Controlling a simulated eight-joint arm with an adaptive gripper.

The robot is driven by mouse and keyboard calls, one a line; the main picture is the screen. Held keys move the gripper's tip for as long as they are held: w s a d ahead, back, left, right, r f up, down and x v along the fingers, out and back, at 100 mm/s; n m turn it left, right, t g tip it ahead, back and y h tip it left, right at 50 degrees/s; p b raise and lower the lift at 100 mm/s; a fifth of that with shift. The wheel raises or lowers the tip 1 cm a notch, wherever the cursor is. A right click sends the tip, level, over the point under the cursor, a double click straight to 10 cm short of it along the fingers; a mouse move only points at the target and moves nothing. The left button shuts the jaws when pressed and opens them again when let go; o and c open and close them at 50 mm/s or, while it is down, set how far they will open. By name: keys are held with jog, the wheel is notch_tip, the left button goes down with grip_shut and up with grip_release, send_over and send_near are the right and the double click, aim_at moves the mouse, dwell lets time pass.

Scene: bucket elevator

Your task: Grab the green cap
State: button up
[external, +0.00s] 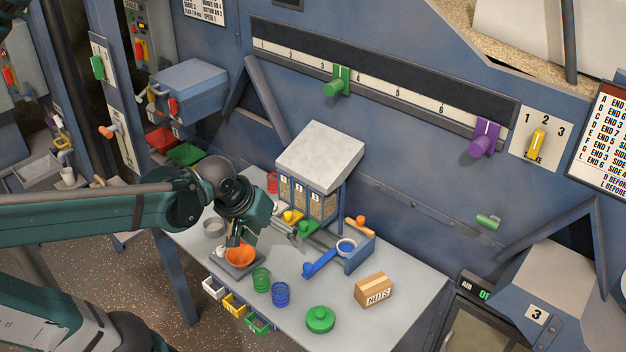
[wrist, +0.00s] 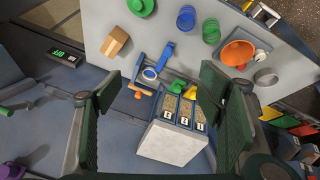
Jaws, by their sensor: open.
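The green cap (external: 320,319) is a round lid with a raised knob. It lies on the grey table near its front edge, right of the blue glass. It also shows at the top edge of the wrist view (wrist: 140,7), partly cut off. My gripper (external: 235,240) is over the back left part of the table, close to the orange bowl in the external view, well left of the cap. In the wrist view its two dark green fingers (wrist: 158,82) stand wide apart with nothing between their pads. My gripper is open and empty.
The orange bowl (external: 241,257), green glass (external: 261,278) and blue glass (external: 280,293) stand between my gripper and the cap. A NUTS box (external: 373,289) is right of the cap. A dispenser with a grey lid (external: 321,157) stands behind. The table around the cap is clear.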

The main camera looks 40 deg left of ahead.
jog(key=w+d+f+n+g+b, duration=0.1)
jog(key=w+d+f+n, duration=0.15)
jog(key=f+n, duration=0.2)
jog(key=w+d+f+n+g+b, duration=0.1)
jog(key=w+d+f+n+g, duration=0.15)
jog(key=f, duration=0.35)
jog(key=n+g+b, duration=0.2)
jog(key=n, duration=0.4)
send_over(319, 312)
notch_tip(319, 312, down, 11)
jog(key=shift+w+d+f, duration=0.1)
jog(key=shift+d+f, duration=0.05)
jog(key=shift+f, duration=0.05)
jog(key=shift+f+n, duration=0.1)
jog(key=shift+n, duration=0.2)
jog(key=shift+f+b, duration=0.4)
jog(key=shift+f, duration=0.9)
jog(key=shift+f, duration=0.1)
jog(key=shift+f+b, duration=0.9)
jog(key=shift+f, duration=1.6)
jog(key=c, duration=1)
